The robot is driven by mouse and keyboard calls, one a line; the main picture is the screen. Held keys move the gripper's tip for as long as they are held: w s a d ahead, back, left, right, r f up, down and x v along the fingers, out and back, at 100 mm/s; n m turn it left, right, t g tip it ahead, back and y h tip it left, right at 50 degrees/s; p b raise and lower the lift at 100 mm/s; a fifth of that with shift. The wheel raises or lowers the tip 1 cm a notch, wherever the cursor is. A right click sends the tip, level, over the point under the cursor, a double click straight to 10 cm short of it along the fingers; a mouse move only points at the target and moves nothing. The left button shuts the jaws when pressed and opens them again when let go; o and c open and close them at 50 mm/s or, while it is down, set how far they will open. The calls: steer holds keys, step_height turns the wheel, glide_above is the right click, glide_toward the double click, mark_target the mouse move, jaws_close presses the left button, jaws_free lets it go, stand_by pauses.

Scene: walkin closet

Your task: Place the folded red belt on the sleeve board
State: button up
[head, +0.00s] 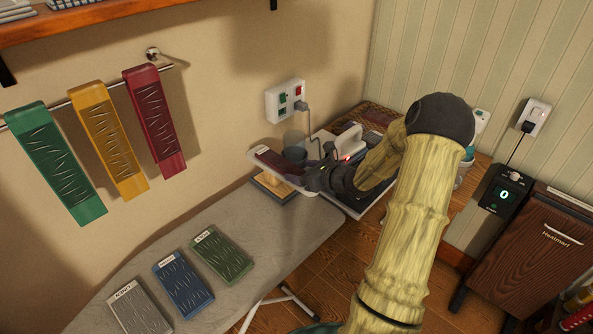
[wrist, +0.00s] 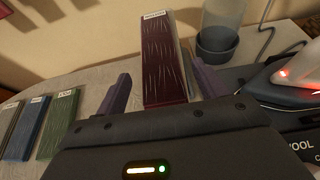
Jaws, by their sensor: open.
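The folded dark red belt (head: 277,160), a flat strip with light creases and a white label at its far end, lies on the pale, narrow sleeve board (head: 256,155) by the wall. In the wrist view the belt (wrist: 163,55) lies straight ahead, its near end between my fingers. My gripper (head: 308,178) is at the belt's near end. In the wrist view my gripper (wrist: 162,82) is open, with a gap on both sides of the belt.
An iron (head: 349,142) with a red light and a grey cup (head: 294,152) stand close to the right. Grey (head: 139,308), blue (head: 183,283) and green (head: 222,256) folded pieces lie on the ironing board (head: 285,232). Green, yellow and red pieces (head: 155,120) hang on a wall rail.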

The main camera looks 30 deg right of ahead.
steer(key=v, duration=0.8)
steer(key=shift+s+b, duration=0.35)
steer(key=shift+d+r, duration=0.1)
steer(key=s+a+f+n+g+y, duration=0.1)
steer(key=s+a+n+g, duration=0.25)
steer(key=a+n, duration=0.35)
steer(key=s+a+f+n+g+y, duration=0.1)
steer(key=s+a+n+g, duration=0.3)
steer(key=a, duration=0.4)
steer(key=s+a+r+n+g+h, duration=0.1)
steer(key=s+a+n+h, duration=0.2)
steer(key=n, duration=0.7)
steer(key=s+a+r+n+g+h, duration=0.1)
steer(key=s+a+n+h, duration=0.2)
steer(key=s+n, duration=0.3)
steer(key=n, duration=0.5)
steer(key=shift+a+r+h, duration=0.2)
steer(key=shift+r+h, duration=0.1)
steer(key=shift+r, duration=0.05)
steer(key=shift+s+g, duration=0.1)
steer(key=shift+g, duration=0.15)
